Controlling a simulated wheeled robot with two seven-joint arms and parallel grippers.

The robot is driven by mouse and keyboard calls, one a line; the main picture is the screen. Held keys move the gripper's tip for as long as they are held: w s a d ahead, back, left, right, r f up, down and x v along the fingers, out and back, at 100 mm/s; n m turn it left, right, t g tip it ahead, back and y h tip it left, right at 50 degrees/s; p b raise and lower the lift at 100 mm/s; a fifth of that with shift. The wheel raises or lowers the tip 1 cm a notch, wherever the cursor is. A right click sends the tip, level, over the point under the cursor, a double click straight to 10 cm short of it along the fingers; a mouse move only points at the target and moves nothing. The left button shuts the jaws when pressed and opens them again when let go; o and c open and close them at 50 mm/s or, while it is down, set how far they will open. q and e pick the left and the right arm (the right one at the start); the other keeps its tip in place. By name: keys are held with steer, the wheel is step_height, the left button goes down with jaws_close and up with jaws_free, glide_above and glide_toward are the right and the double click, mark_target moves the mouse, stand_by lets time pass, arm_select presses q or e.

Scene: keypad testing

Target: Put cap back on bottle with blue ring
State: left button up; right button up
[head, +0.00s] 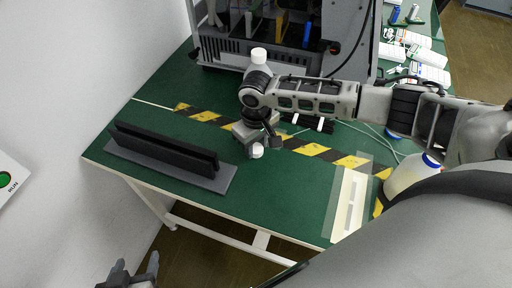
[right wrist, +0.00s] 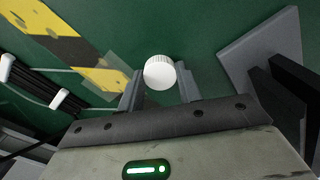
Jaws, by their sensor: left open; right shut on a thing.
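A white cap (head: 257,152) is held between the fingertips of my right gripper (head: 259,143), above the green table. In the right wrist view the ribbed white cap (right wrist: 160,72) sits between the two fingers of my right gripper (right wrist: 160,84). The bottle with the blue ring (head: 408,176) stands at the table's right front, whitish and partly hidden by my own body; its blue ring (head: 431,160) is at the top. My left gripper (head: 137,272) is open and empty at the bottom left, below and in front of the table.
A black slotted holder on a grey base (head: 222,184) stands at the left of the table (head: 285,205). A grey machine (head: 300,60) stands at the back. Another white cap-like top (head: 259,56) shows behind my right wrist.

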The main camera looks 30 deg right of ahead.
steer(key=shift+r, duration=0.6)
steer(key=s+d+r, duration=0.5)
steer(key=s+r, duration=0.6)
steer(key=s, duration=0.2)
steer(key=shift+d+r, duration=0.15)
steer(key=shift+r, duration=0.25)
steer(key=w+a+r+m, duration=0.2)
steer(key=w+a+r, duration=0.5)
steer(key=w, duration=0.1)
steer(key=shift+a+m, duration=0.35)
steer(key=shift+m, duration=0.05)
